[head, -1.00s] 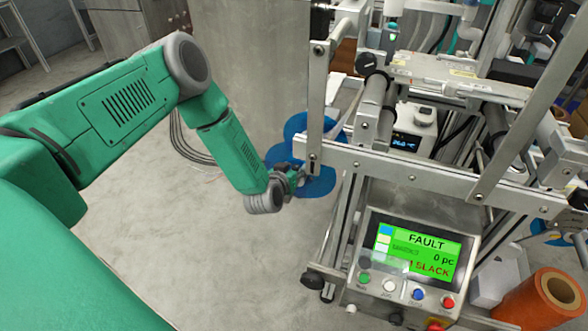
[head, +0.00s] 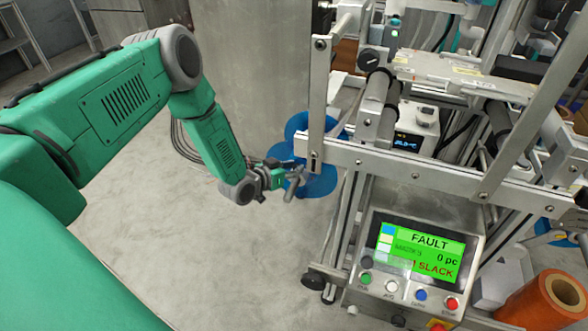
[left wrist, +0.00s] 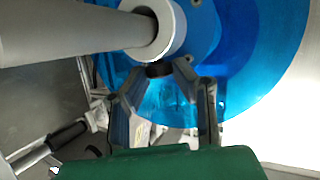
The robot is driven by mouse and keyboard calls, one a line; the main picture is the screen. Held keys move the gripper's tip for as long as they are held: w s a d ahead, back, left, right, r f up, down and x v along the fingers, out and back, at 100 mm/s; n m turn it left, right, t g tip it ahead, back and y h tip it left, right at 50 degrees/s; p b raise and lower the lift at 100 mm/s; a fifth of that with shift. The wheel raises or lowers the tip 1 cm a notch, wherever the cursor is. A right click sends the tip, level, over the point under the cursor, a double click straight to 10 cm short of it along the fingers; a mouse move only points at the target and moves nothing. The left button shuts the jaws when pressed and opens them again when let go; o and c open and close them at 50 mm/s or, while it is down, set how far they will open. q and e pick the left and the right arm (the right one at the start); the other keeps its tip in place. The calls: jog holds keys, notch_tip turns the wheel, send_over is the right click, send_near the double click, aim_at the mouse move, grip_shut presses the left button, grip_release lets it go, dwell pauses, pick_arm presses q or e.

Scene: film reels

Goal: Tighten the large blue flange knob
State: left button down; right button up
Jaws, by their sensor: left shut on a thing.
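The large blue flange (head: 320,182) is partly hidden behind the machine's metal frame in the head view. In the left wrist view the blue flange (left wrist: 255,65) fills the upper right, with a grey shaft and metal collar (left wrist: 172,28) at its hub. A small dark knob (left wrist: 158,70) sits just below the collar at the hub's edge. My left gripper (head: 290,180) is at the flange. In the left wrist view my left gripper's fingertips (left wrist: 160,68) are on both sides of the dark knob, shut on it. My right gripper is in neither view.
The machine's metal crossbar (head: 430,175) runs just right of my left gripper. Below it, the control panel (head: 420,250) reads FAULT and SLACK. The floor (head: 210,255) below my left arm is clear.

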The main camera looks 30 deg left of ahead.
pick_arm(q)
jog(key=c, duration=1.3)
grip_release()
jog(key=shift+s, duration=0.1)
jog(key=v, duration=1.1)
jog(key=shift+s+a, duration=0.15)
jog(key=shift+s, duration=0.25)
